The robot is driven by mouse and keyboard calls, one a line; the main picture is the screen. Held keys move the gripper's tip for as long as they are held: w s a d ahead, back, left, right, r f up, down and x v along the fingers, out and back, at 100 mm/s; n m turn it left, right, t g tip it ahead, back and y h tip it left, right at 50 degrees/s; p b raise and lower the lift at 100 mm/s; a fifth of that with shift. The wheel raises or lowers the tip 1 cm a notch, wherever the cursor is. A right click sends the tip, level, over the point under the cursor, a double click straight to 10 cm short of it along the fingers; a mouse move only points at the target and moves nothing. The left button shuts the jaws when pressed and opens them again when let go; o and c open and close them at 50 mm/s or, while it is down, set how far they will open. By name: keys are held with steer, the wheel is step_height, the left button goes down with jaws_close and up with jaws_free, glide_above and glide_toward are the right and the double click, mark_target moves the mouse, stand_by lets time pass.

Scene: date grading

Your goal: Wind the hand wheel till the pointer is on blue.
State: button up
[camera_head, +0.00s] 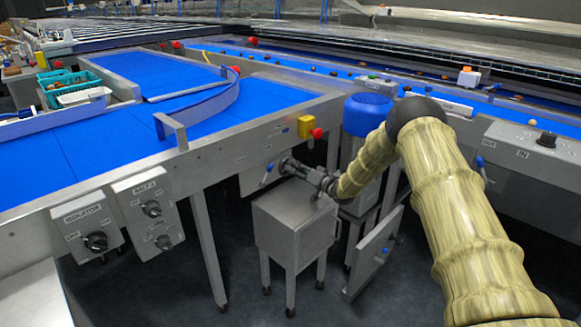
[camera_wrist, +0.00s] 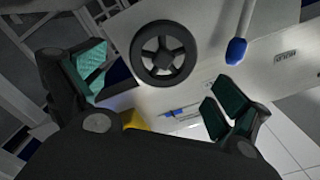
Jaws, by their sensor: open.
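The hand wheel (camera_wrist: 163,53) is dark and spoked with a square hub. It shows in the wrist view on a pale metal panel (camera_wrist: 205,25). My gripper (camera_wrist: 155,92) is open, with one green-padded finger at the left and the other at the right. The wheel lies beyond the fingers, between them in the picture and apart from them as far as I can tell. In the head view my gripper (camera_head: 291,167) is at the conveyor's side, and I cannot make out the wheel there. Blue and yellow patches show below the wheel in the wrist view, but no pointer is clear.
A lever with a blue tip (camera_wrist: 236,51) stands right of the wheel. In the head view a metal box on legs (camera_head: 290,225) stands below my gripper. A yellow box with a red button (camera_head: 306,127) is above. A blue conveyor belt (camera_head: 75,145) lies left.

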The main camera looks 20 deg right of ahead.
steer(key=v, duration=0.6)
steer(key=shift+s+d, duration=0.2)
steer(key=shift+s, duration=0.2)
